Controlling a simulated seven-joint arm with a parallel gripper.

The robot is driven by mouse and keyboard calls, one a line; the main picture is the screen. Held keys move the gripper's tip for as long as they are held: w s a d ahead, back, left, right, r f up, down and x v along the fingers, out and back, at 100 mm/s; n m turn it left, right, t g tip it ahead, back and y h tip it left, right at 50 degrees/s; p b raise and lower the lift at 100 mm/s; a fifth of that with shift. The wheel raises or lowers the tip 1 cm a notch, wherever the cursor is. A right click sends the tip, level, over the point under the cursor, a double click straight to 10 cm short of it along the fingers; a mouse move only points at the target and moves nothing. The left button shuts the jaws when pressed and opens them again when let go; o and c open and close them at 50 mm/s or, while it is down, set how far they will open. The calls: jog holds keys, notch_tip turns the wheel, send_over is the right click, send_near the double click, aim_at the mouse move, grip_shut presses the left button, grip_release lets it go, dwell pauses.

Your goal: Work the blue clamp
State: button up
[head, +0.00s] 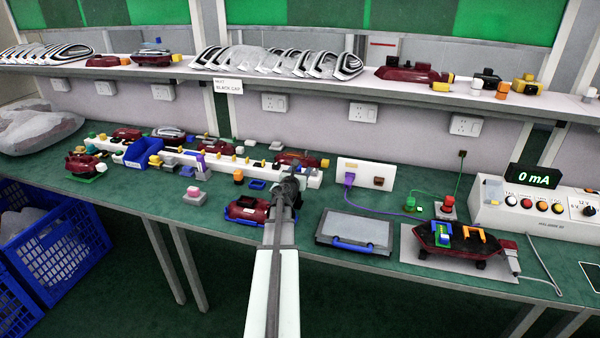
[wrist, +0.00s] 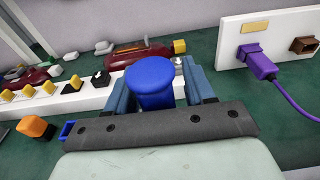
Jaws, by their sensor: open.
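My gripper (head: 288,190) hangs over the middle of the bench, near the white rail, in the head view. In the wrist view its blue-grey fingers (wrist: 158,88) stand apart. A blue round-topped piece (wrist: 150,80) shows between them; I cannot tell whether it touches them. The blue clamp (head: 442,234) is on the fixture at the right of the bench in the head view, far from my gripper. An orange clamp (head: 473,234) is beside it. Both are over a dark lamp (head: 450,248); whether the blue clamp is open or closed is too small to tell.
A grey case (head: 354,231) with a blue handle and a red lamp (head: 247,209) lie near my gripper. A white socket box (head: 366,174) with a purple plug and cable (wrist: 257,62) stands behind. A tester (head: 535,212) reading 0 mA is at the right.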

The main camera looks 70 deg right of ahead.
jog(key=a, duration=0.4)
jog(key=a+r, duration=0.1)
jog(key=a, duration=0.8)
jog(key=shift+a+r, duration=0.4)
